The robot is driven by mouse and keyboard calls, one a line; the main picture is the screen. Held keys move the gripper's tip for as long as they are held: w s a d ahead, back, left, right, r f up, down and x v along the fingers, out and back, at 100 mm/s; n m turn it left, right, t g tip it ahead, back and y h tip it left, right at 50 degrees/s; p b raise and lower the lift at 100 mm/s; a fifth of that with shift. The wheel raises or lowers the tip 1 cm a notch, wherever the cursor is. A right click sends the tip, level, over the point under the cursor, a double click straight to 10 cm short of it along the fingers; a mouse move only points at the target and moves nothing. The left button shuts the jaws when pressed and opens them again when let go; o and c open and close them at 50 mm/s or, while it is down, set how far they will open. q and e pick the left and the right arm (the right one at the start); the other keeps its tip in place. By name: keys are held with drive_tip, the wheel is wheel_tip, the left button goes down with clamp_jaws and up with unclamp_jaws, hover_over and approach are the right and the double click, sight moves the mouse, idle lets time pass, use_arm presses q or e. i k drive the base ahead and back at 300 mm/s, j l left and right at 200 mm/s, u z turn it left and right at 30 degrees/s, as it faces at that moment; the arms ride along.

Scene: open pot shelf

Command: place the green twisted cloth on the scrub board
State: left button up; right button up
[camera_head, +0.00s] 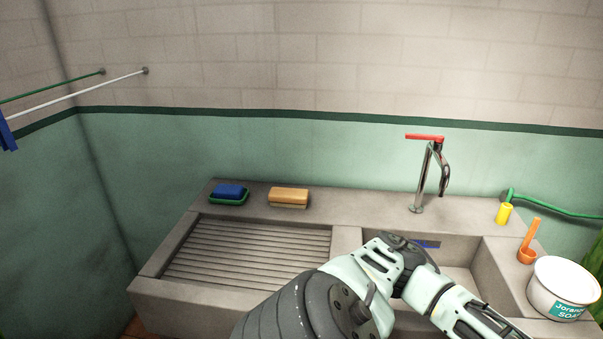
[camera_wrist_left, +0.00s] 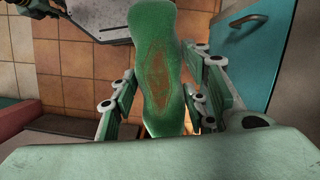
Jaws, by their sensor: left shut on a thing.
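The green twisted cloth (camera_wrist_left: 165,70) fills the middle of the left wrist view, with a brownish worn patch on its face. My left gripper (camera_wrist_left: 163,85) is shut on it, a finger along each side. Tiled floor lies below and beyond the cloth in that view. The scrub board (camera_head: 248,252) is the ribbed grey slope at the left of the sink unit in the head view; its visible part is bare. The cloth is not visible in the head view. An arm of mine crosses the lower middle there, hiding the board's near right corner. My right gripper is not in view.
A blue sponge on a green dish (camera_head: 229,194) and an orange-tan block (camera_head: 289,197) sit on the back ledge. The tap (camera_head: 425,175) stands behind the basin (camera_head: 457,252).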

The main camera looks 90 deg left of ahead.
sight(247, 266)
drive_tip(key=k+j+u, duration=0.1)
drive_tip(key=k+u, duration=0.2)
drive_tip(key=k+j+u, duration=0.15)
drive_tip(key=k+u, duration=0.15)
drive_tip(key=k, duration=0.15)
drive_tip(key=k+j+u, duration=0.35)
drive_tip(key=l, duration=0.1)
